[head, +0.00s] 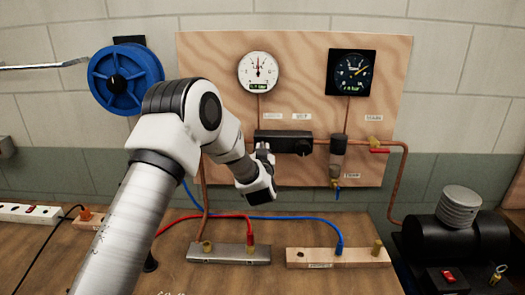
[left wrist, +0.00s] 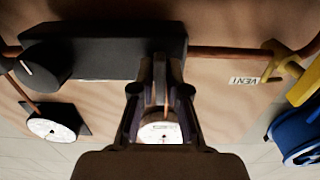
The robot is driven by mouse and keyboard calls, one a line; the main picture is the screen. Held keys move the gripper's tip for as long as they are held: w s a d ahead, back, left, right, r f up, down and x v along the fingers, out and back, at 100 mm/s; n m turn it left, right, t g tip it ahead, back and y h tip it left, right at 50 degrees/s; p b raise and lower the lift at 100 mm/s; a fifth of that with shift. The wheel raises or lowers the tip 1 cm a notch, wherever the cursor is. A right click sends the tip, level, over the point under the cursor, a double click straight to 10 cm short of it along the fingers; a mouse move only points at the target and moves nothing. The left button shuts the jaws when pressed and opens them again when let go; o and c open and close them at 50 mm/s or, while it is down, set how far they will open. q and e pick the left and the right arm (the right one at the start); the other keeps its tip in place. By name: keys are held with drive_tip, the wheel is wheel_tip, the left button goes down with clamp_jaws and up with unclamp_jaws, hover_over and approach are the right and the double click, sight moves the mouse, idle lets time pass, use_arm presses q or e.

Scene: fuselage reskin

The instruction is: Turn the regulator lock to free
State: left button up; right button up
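The regulator is a black box (head: 275,138) on the plywood board, with a round black knob (head: 303,147) at its right end. In the left wrist view, which looks upside down, the box (left wrist: 120,50) and the knob (left wrist: 40,66) with a pale mark line show. My left gripper (head: 263,150) is at the left part of the box, its fingertips (left wrist: 161,62) overlapping the box's end. I cannot make out the lock as a separate part. My right gripper is not in view.
Two gauges, white (head: 258,72) and black (head: 351,72), hang above. Copper pipe runs along the board. A yellow handle (left wrist: 287,60) is near the VENT label (left wrist: 243,81). A blue reel (head: 125,79) is at left. Manifold blocks (head: 230,254) and a black compressor (head: 457,240) stand below.

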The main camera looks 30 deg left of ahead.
use_arm(q)
drive_tip(key=o, duration=0.3)
drive_tip(key=shift+r, duration=0.15)
drive_tip(key=shift+o, duration=0.2)
drive_tip(key=shift+w+a, duration=0.1)
drive_tip(key=shift+w, duration=0.05)
drive_tip(key=shift+f, duration=0.2)
drive_tip(key=v, duration=1.2)
